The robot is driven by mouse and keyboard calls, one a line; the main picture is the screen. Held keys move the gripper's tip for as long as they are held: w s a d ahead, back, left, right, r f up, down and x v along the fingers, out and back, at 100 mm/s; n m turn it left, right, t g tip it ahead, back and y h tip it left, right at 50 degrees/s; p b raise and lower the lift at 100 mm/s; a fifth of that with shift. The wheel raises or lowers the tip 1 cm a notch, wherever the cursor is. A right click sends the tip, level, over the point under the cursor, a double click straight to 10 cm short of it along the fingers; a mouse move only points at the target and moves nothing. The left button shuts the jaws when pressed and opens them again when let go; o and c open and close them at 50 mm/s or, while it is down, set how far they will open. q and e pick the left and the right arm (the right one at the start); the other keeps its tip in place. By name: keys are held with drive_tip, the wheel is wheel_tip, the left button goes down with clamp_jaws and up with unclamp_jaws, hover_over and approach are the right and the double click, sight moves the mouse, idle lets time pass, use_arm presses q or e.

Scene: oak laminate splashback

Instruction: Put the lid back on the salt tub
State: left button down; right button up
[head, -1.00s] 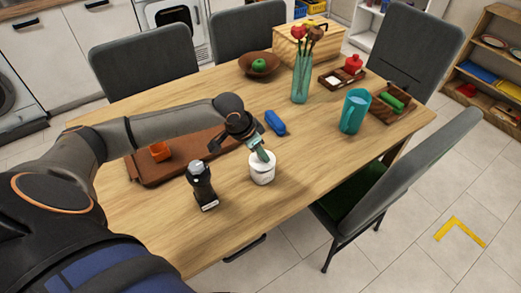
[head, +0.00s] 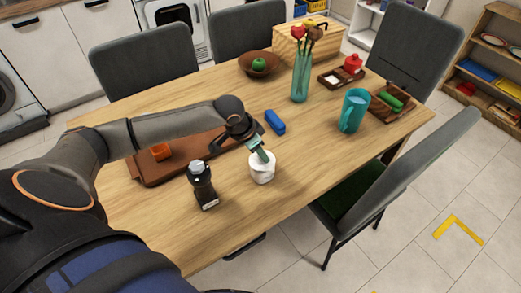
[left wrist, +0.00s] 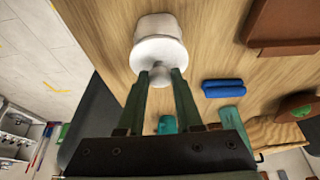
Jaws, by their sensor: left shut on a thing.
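The white salt tub (head: 262,175) stands upright near the front edge of the table, and its body also shows at the top of the left wrist view (left wrist: 158,24). My left gripper (head: 264,157) reaches down over it from the upper left. In the left wrist view its fingers are shut on the knob of the white lid (left wrist: 157,50). The lid is at the tub's mouth, looking slightly tilted. I cannot tell whether its rim is fully seated. The fingers hide part of the lid in the head view. My right gripper is not in view.
A black-and-white bottle-like item (head: 202,186) stands just left of the tub. A blue block (head: 275,122) lies behind it, and a brown tray (head: 150,170) is at left. A teal jug (head: 353,110) and vase (head: 300,78) stand farther right. The table right of the tub is clear.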

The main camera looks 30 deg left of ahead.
use_arm(q)
drive_tip(key=shift+p, duration=0.55)
idle(0.5)
idle(0.4)
unclamp_jaws()
idle(0.5)
drive_tip(key=shift+r+p, duration=1)
drive_tip(key=shift+r, duration=2.5)
drive_tip(key=shift+c, duration=0.4)
clamp_jaws()
